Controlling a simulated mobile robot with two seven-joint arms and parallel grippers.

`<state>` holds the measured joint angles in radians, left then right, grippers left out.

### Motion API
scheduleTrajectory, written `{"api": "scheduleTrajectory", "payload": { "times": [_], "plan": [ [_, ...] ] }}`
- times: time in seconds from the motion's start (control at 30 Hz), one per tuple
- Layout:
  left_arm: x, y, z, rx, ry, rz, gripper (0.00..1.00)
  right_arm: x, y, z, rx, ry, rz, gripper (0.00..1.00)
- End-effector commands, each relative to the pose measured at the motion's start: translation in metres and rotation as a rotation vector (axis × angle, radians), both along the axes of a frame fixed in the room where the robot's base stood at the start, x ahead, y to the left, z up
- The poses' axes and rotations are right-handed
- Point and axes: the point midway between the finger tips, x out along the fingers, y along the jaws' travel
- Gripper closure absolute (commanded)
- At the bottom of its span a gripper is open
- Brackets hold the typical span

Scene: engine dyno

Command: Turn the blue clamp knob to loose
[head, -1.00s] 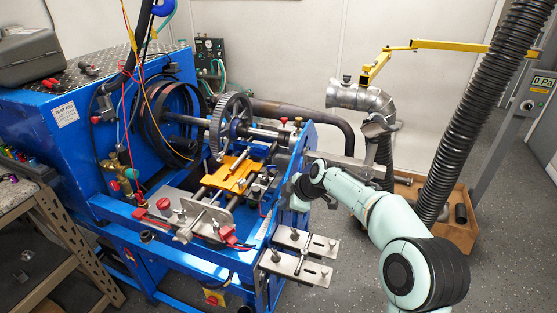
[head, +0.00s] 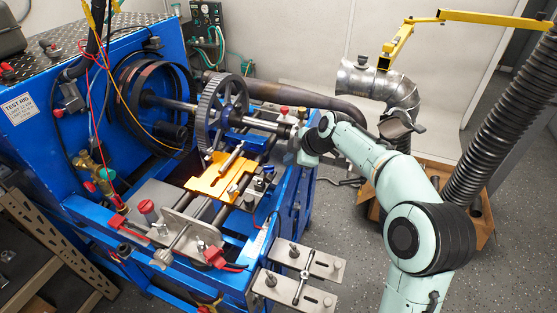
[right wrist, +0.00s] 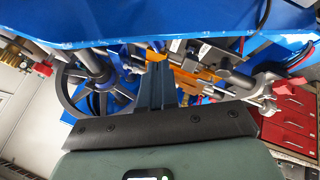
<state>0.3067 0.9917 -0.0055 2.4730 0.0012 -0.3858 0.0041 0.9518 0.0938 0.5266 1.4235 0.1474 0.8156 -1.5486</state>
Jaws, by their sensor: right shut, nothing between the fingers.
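I cannot make out a separate blue clamp knob with certainty in either view. The blue test rig (head: 40,165) carries a large dark gear (head: 210,115) on a shaft and an orange plate (head: 212,180). My right gripper (head: 299,146) is at the rig's right end, near the shaft end; its fingers are hard to see in the head view. In the right wrist view its two fingers (right wrist: 160,72) are together and empty, in front of the rig's rods and the orange part (right wrist: 192,70). The left gripper is in neither view.
Slotted metal plates (head: 312,262) stick out at the rig's front right. A metal exhaust duct (head: 375,85), a black corrugated hose (head: 505,120) and a yellow boom arm (head: 425,25) stand on the right. Red drawers (right wrist: 290,120) show in the right wrist view. Grey floor lies at the front right.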

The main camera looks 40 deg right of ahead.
Motion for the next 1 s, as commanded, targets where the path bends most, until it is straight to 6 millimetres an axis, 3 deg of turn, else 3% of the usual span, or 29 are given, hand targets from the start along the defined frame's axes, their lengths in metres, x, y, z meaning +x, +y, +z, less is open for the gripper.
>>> {"api": "scheduleTrajectory", "payload": {
  "times": [0.17, 0.6, 1.0],
  "plan": [
    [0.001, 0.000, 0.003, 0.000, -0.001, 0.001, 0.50, 0.009, 0.002, -0.013, 0.004, 0.003, 0.002, 1.00],
    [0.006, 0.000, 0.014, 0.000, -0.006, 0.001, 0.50, 0.053, 0.007, -0.070, 0.003, 0.001, 0.002, 1.00],
    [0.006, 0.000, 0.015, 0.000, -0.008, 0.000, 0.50, 0.060, 0.007, -0.080, 0.000, 0.000, 0.000, 1.00]
  ]
}}
